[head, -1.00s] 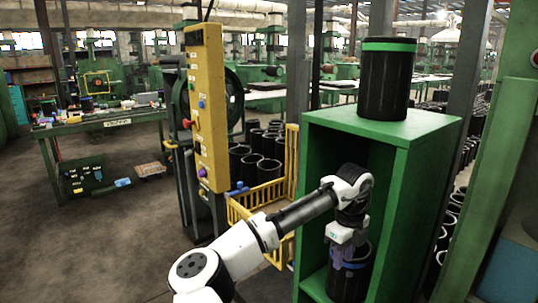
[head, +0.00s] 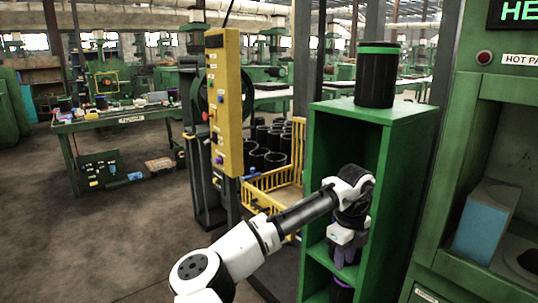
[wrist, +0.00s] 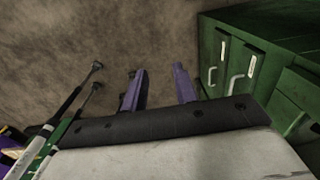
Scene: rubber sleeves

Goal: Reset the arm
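My gripper (head: 346,257) hangs pointing down in front of the green cabinet's opening. In the wrist view its two purple fingers (wrist: 159,84) are apart, with only brown floor showing between them. The green cabinet (head: 400,165) is open-fronted with a shelf inside. A black rubber sleeve with a green band (head: 377,75) stands upright on its top. Below my gripper, low at the cabinet, part of a dark sleeve (head: 342,293) shows with a bluish-purple edge; my gripper and the frame edge hide the rest of it.
A yellow control panel (head: 224,100) on a stand and a yellow wire cart (head: 268,190) are left of the cabinet, with black sleeves behind. A green press (head: 468,130) stands close on the right. Green drawers (wrist: 235,60) show in the wrist view.

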